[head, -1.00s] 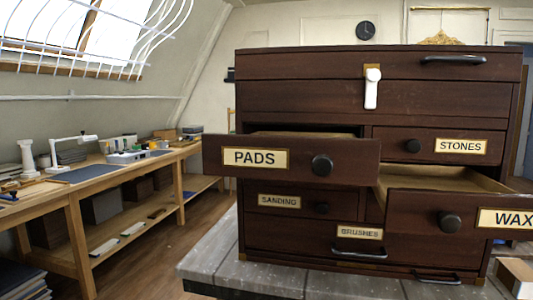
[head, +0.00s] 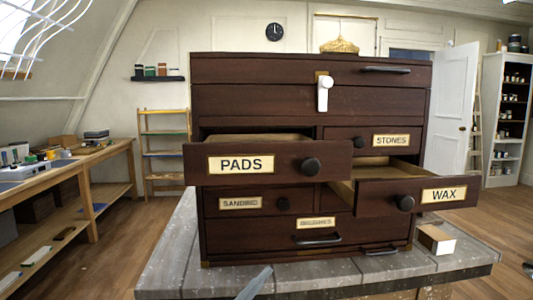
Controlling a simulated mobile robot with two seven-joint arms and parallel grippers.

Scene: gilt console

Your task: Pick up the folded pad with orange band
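No folded pad with an orange band shows in the head view. The drawer labelled PADS (head: 284,171) stands pulled out at the left of the dark wooden chest (head: 258,100). Only a strip of its inside shows above the front, and any contents are hidden. The drawer labelled WAX (head: 376,197) is also pulled out, at the lower right, and the part of its floor that shows looks bare. Neither of my grippers can be made out in view.
The chest stands on a grey worktop (head: 166,262). A small open-topped box (head: 436,240) sits right of the chest. A narrow grey-blue piece (head: 254,284) pokes in at the bottom edge; I cannot tell what it is. A workbench (head: 60,172) runs along the left wall.

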